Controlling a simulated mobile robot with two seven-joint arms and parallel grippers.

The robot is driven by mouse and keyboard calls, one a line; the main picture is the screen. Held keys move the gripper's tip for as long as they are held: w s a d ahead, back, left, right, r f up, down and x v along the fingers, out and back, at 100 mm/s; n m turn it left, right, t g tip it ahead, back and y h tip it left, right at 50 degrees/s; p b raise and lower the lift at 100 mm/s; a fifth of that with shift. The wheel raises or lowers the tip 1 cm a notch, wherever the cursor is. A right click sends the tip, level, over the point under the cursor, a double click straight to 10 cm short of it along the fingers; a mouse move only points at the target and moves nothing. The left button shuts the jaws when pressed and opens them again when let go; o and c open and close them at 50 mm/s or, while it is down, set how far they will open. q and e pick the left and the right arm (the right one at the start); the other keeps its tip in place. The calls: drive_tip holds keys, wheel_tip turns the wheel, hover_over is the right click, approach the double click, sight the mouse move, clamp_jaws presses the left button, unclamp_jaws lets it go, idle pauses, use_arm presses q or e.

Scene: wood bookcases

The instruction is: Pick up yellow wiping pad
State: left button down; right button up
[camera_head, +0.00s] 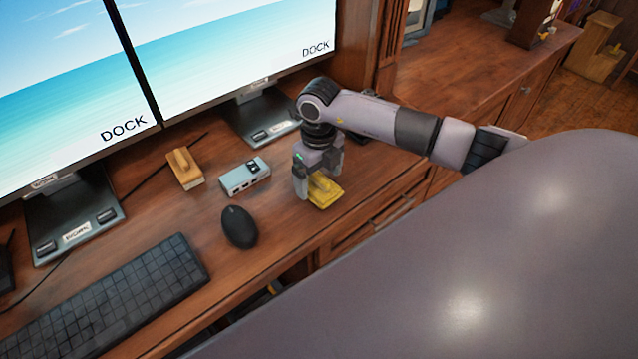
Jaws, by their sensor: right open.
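The yellow wiping pad (328,195) lies on the wooden desk, near its front edge, with a raised grip on top. My right gripper (316,188) is over the pad, pointing down. Its fingers are apart, one on the left of the pad's raised grip and one on the right. Part of the pad is hidden behind the gripper, and I cannot tell whether the fingers touch it. My left gripper is not in view.
A grey-blue box-shaped device (245,177), a wooden block with a handle (185,170) and a black mouse (239,227) are to the left of the pad. A black keyboard (105,305) lies at the lower left. Two monitors (235,60) stand behind on black stands.

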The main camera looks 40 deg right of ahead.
sight(319, 177)
drive_tip(key=shift+f, duration=0.4)
drive_tip(key=c, duration=1.1)
drive_tip(key=shift+r, duration=0.15)
drive_tip(key=shift+c, duration=0.2)
wheel_tip(319, 177, up, 20)
drive_tip(key=shift+b, duration=0.45)
